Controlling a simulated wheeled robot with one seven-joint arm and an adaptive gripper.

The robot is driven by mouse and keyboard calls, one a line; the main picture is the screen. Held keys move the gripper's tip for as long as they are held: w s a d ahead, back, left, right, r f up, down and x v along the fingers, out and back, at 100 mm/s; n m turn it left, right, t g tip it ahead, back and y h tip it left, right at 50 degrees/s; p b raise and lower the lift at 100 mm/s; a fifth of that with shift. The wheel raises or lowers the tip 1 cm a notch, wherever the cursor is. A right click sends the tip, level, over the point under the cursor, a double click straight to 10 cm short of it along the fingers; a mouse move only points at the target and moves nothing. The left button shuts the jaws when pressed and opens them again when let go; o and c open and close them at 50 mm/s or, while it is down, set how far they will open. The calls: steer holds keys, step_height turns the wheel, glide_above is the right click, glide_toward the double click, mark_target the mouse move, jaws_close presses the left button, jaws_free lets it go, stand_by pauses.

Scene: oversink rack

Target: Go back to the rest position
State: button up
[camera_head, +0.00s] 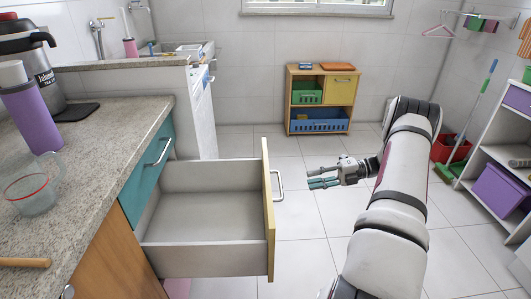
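My gripper (322,177) is at the end of my arm, near the middle of the head camera view. Its fingers point left toward the open drawer (215,262), with a gap of floor between them and the drawer's yellow front. The fingers look slightly apart, with nothing seen between them. It touches nothing that I can see. The drawer is pulled out from the counter at left, and its visible inside is empty.
The granite counter (105,125) holds a purple bottle (30,103) and a glass cup (32,190). A small wooden cabinet (320,99) stands at the back wall. White shelves (500,153), a red bucket (450,147) and a green broom (480,100) are at right. Tiled floor is clear between.

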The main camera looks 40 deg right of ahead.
steer(key=w+a+r+n+g+h, duration=0.1)
steer(key=w+a+r+n+g, duration=0.2)
steer(key=a+r+n+g, duration=0.7)
steer(key=s+a+r+n+h, duration=0.2)
steer(key=a+r+n, duration=0.45)
steer(key=a, duration=0.25)
steer(key=s+a+r+n+h, duration=0.1)
steer(key=s+a+r+n, duration=0.3)
steer(key=a+r, duration=0.45)
steer(key=s+a+r+n+g+h, duration=0.1)
steer(key=s+a+r+n+h, duration=0.3)
steer(key=s+a+n, duration=0.6)
steer(key=s+f+n+t+h, duration=0.1)
steer(key=s+f+n+h, duration=0.1)
steer(key=s+n, duration=0.4)
steer(key=s+f+n+t+h, duration=0.1)
steer(key=s+f+n+h, duration=0.15)
steer(key=s+n, duration=0.4)
step_height(320, 180, up, 24)
steer(key=t+p, duration=0.4)
steer(key=p, duration=1.7)
steer(key=shift+s+a+p, duration=0.25)
steer(key=shift+s+p, duration=0.05)
steer(key=shift+p, duration=0.1)
